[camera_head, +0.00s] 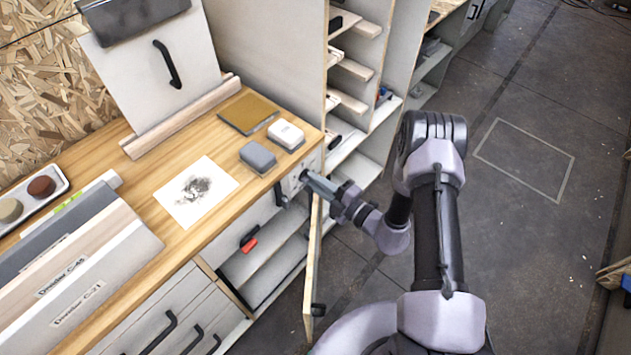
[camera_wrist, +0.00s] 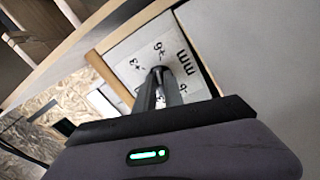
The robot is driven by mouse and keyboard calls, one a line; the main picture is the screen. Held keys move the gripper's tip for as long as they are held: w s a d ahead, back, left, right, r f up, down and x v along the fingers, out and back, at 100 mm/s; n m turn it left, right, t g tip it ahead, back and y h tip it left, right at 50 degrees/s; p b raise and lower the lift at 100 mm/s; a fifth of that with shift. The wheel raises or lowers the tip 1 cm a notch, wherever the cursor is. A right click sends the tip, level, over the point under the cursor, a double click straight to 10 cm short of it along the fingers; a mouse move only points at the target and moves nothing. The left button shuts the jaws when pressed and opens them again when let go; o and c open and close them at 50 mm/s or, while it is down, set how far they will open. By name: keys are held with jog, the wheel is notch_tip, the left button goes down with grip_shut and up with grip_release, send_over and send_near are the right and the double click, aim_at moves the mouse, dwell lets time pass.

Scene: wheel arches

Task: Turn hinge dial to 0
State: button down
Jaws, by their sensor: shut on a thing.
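The hinge dial (camera_wrist: 157,71) is a small dark knob on a white plate (camera_wrist: 188,54) with printed numbers and "mm", seen in the wrist view. In the head view the plate (camera_head: 290,185) is on the end face of the workbench, just under the top. My gripper (camera_wrist: 160,82) reaches in from the front and is shut on the dial. In the head view my gripper (camera_head: 306,176) touches the plate area. The fingers hide part of the dial and its lower markings, and I cannot tell which number it points to.
A cabinet door (camera_head: 313,265) stands open below my gripper. Grey and white blocks (camera_head: 258,157) (camera_head: 286,134) and a paper print (camera_head: 196,192) lie on the wooden benchtop (camera_head: 130,180). An open shelf unit (camera_head: 350,100) stands behind.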

jog(key=n, duration=0.6)
jog(key=shift+r, duration=0.1)
jog(key=n+b, duration=0.1)
jog(key=n, duration=0.5)
jog(key=shift+n, duration=0.4)
jog(key=n+b, duration=0.1)
jog(key=n, duration=0.3)
jog(key=shift+s+r, duration=0.1)
jog(key=shift+a+n+b, duration=0.1)
jog(key=shift+n+b, duration=0.35)
jog(key=shift+n, duration=1.75)
jog(key=c, duration=1.4)
grip_release()
jog(key=shift+r, duration=0.1)
jog(key=shift+c, duration=0.2)
jog(key=shift+s, duration=0.1)
